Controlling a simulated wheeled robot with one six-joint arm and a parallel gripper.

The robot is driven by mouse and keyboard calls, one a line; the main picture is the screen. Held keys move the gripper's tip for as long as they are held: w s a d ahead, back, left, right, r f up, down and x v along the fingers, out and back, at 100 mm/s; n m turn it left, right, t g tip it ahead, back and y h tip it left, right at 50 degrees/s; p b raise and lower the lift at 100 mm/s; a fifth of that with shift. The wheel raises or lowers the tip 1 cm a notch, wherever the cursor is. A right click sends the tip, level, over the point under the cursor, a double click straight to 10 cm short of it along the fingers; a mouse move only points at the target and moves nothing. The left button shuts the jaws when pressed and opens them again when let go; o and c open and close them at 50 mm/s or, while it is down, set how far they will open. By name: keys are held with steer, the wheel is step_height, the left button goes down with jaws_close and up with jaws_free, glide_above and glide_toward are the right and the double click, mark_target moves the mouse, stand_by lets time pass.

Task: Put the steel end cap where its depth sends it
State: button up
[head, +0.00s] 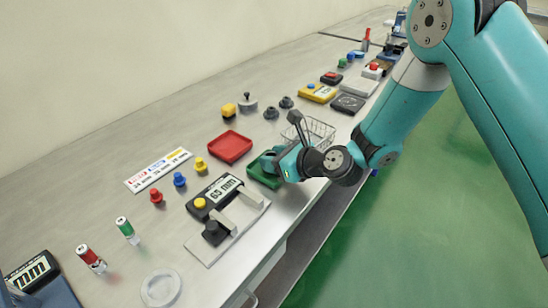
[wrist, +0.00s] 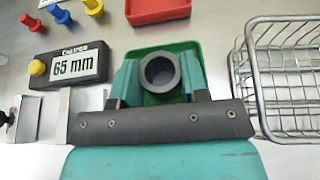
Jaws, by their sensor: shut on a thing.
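My gripper (head: 287,160) is over the green tray (head: 262,178). In the wrist view its teal fingers (wrist: 160,80) are shut on a dark grey round hollow piece (wrist: 147,73), which looks like the end cap. The piece is over the green tray (wrist: 186,46); whether it touches the tray's floor I cannot tell. In the head view the piece is hidden by my gripper. The caliper (head: 220,192) reads 65 mm, and also shows in the wrist view (wrist: 45,74). A card (head: 158,170) bears coloured labels with millimetre values, too small to read surely.
A red tray (head: 230,146) lies behind the green one. A wire basket (head: 318,131) stands close on the right. Red (head: 155,195), blue (head: 179,179) and yellow (head: 200,163) plugs stand by the card. Bare bench lies at the left rear.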

steer(key=o, duration=1.2)
steer(key=shift+f, duration=0.1)
